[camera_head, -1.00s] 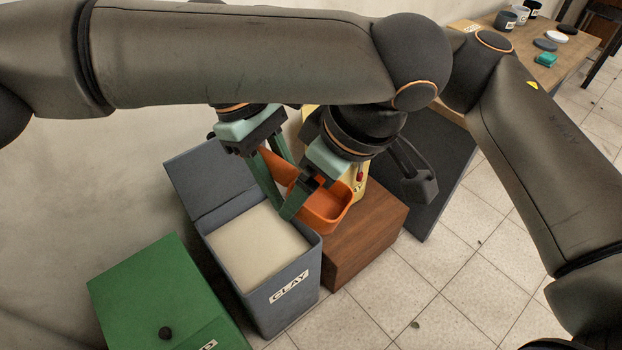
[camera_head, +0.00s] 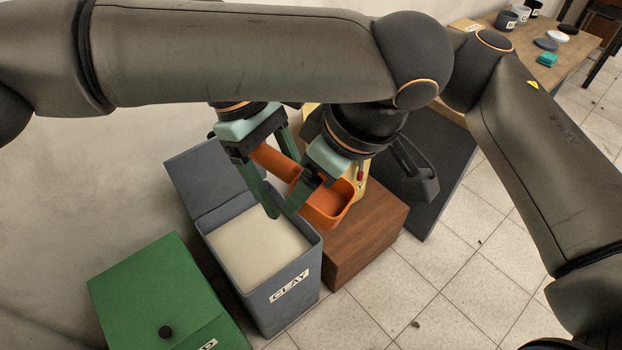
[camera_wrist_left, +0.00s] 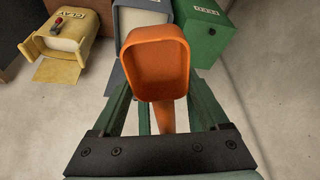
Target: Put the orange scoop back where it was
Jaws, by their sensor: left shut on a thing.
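The orange scoop (camera_head: 328,206) hangs above the brown wooden box (camera_head: 362,232), bowl to the right with its hollow side up and handle to the left. My left gripper (camera_head: 296,206), in the middle of the head view, is shut on the handle close to the bowl. In the left wrist view the scoop (camera_wrist_left: 155,66) fills the middle; its bowl hides the fingertips. My right gripper (camera_head: 281,192), whose arm passes behind the left one, is open, its fingers apart on either side of the handle's far end. The far finger's tip is hidden.
A grey bin (camera_head: 310,262) labelled CLAY stands open, full of pale material. A green lidded bin (camera_head: 140,290) is at the left. A yellow bin (camera_head: 363,178) is partly hidden behind the scoop. A workbench (camera_head: 573,50) holds small pots. Tiled floor lies free on the right.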

